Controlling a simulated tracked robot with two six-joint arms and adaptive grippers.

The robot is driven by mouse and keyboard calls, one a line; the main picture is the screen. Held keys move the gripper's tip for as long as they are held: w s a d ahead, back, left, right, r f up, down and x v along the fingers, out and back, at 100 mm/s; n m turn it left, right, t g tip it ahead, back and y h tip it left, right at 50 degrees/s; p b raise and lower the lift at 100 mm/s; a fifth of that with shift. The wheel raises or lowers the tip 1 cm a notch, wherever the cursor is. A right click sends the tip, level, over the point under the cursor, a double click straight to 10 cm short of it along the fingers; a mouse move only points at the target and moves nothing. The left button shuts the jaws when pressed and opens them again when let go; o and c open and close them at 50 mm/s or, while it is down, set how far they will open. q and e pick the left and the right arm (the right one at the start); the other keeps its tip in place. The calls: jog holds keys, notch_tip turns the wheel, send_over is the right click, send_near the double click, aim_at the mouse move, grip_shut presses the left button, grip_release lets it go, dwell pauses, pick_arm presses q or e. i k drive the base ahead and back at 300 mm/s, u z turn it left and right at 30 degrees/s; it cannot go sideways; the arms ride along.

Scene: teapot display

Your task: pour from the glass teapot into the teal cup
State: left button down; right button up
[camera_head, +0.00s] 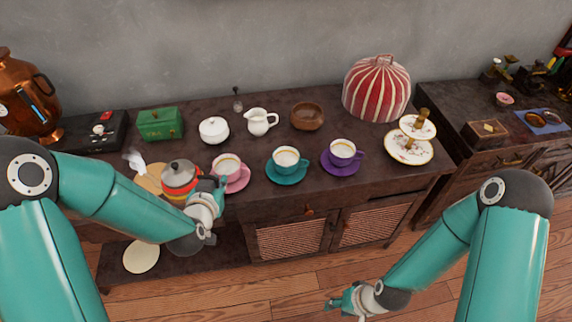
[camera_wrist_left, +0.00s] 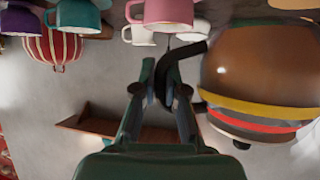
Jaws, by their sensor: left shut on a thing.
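The glass teapot (camera_head: 180,175), with a grey lid and red and yellow bands, is at the left of the sideboard, over the right part of a round wooden board (camera_head: 150,180). I cannot tell whether it touches the board. My left gripper (camera_head: 218,190) is shut on its black handle, on the teapot's right side. In the left wrist view the teapot (camera_wrist_left: 262,75) looks brown, with the handle between the fingers (camera_wrist_left: 165,92). The teal cup (camera_head: 287,158) stands upright on its teal saucer, right of the teapot. My right gripper (camera_head: 342,302) is low in front of the sideboard, away from the cups.
A pink cup (camera_head: 228,166) on a saucer stands between the teapot and the teal cup. A purple cup (camera_head: 343,150) is to the right. Behind are a white sugar bowl (camera_head: 214,131), a creamer (camera_head: 261,122) and a wooden bowl (camera_head: 307,116).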

aim_at(286, 159)
jog(key=k, duration=1.1)
jog(key=z, duration=0.1)
jog(key=i, duration=0.45)
jog(key=z, duration=0.45)
jog(key=i, duration=1.1)
jog(key=z, duration=0.05)
